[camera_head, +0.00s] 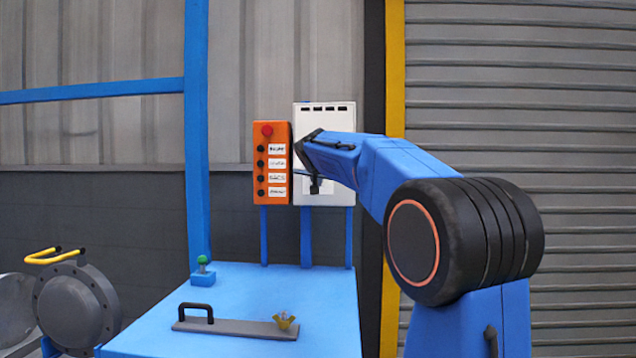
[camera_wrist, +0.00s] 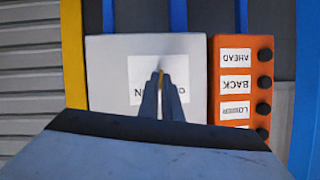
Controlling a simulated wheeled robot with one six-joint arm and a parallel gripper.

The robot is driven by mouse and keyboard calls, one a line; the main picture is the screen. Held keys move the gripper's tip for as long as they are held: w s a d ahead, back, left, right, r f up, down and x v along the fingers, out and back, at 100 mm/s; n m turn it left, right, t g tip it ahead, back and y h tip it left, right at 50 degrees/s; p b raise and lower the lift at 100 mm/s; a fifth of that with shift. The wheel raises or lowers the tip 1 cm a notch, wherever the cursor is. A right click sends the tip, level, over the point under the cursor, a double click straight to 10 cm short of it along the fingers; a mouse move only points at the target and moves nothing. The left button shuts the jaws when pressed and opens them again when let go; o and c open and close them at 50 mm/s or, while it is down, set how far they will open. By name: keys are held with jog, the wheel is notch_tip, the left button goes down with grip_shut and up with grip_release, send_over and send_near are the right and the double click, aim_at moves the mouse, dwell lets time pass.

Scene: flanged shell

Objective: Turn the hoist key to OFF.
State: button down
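The white hoist box (camera_head: 325,112) stands upright on blue posts, and it fills the middle of the wrist view (camera_wrist: 105,85). Its white label (camera_wrist: 140,92) appears upside down there, with an "N" and part of an "O" legible. My gripper (camera_head: 304,172) is in front of the box's lower part. In the wrist view my gripper's fingers (camera_wrist: 161,78) are close together over the label. A thin brass-coloured sliver shows between them, perhaps the key; I cannot tell whether it is gripped. The fingers hide the label's middle and the key's position.
An orange button panel (camera_head: 271,190) with a red knob stands close left of the box. Below is a blue table (camera_head: 250,280) with a grey handled plate (camera_head: 240,327), a brass wing nut (camera_head: 284,321) and a green-knobbed part (camera_head: 203,270). A round flange (camera_head: 75,305) is at left.

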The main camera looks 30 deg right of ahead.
jog(key=n+h, duration=0.1)
jog(key=n, duration=0.1)
jog(key=n+g+h, duration=0.1)
jog(key=n+h, duration=0.1)
jog(key=n+g+h, duration=0.1)
jog(key=n, duration=0.2)
jog(key=shift+w+a+f+h, duration=0.15)
jog(key=shift+w+a+h, duration=0.05)
jog(key=shift+a+h, duration=0.15)
jog(key=shift+n, duration=0.3)
dwell(0.4)
jog(key=c, duration=2)
grip_release()
jog(key=v, duration=1.7)
jog(key=shift+a+r, duration=0.2)
jog(key=shift+r, duration=0.05)
